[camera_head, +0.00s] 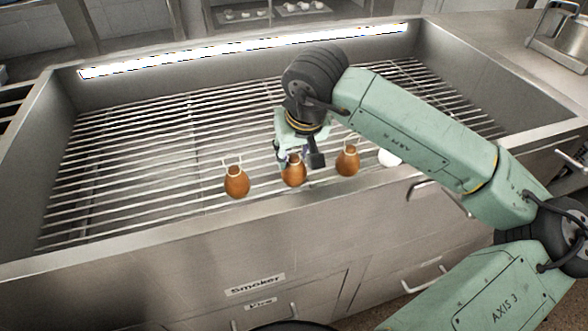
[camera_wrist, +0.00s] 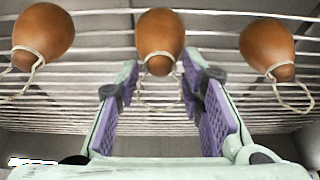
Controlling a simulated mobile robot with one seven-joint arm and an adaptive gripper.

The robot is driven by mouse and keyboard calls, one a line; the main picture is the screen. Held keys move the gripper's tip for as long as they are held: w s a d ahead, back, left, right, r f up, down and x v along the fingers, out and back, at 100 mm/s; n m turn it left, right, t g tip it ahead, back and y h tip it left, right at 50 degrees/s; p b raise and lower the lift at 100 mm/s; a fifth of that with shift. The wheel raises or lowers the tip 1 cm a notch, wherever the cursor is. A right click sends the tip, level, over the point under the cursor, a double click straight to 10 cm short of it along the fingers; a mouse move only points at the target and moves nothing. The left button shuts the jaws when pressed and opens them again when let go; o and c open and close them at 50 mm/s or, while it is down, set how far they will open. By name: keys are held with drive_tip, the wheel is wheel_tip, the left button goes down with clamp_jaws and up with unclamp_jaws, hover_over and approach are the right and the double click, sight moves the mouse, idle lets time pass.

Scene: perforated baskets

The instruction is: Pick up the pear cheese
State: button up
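Three brown pear-shaped cheeses with string loops at their necks stand in a row along the near edge of the grill. They are the left cheese (camera_head: 236,184), the middle cheese (camera_head: 293,174) and the right cheese (camera_head: 347,162). In the wrist view, the middle cheese (camera_wrist: 160,36) is centred just beyond my fingertips, with one cheese at upper left (camera_wrist: 43,37) and one at upper right (camera_wrist: 267,48). My gripper (camera_wrist: 157,82) is open, its purple pads spread apart. The middle cheese's neck and string lie near the gap between the tips. I cannot tell whether the pads touch it.
The metal grill rack (camera_head: 130,160) sits in a steel smoker with raised walls and a front ledge (camera_head: 150,246). A white object (camera_head: 389,158) is partly hidden by my arm, right of the cheeses. The rack's left part is clear.

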clamp_jaws()
idle(0.5)
wheel_tip(320, 180, up, 10)
drive_tip(key=shift+r+b, duration=0.1)
drive_tip(key=shift+b, duration=0.45)
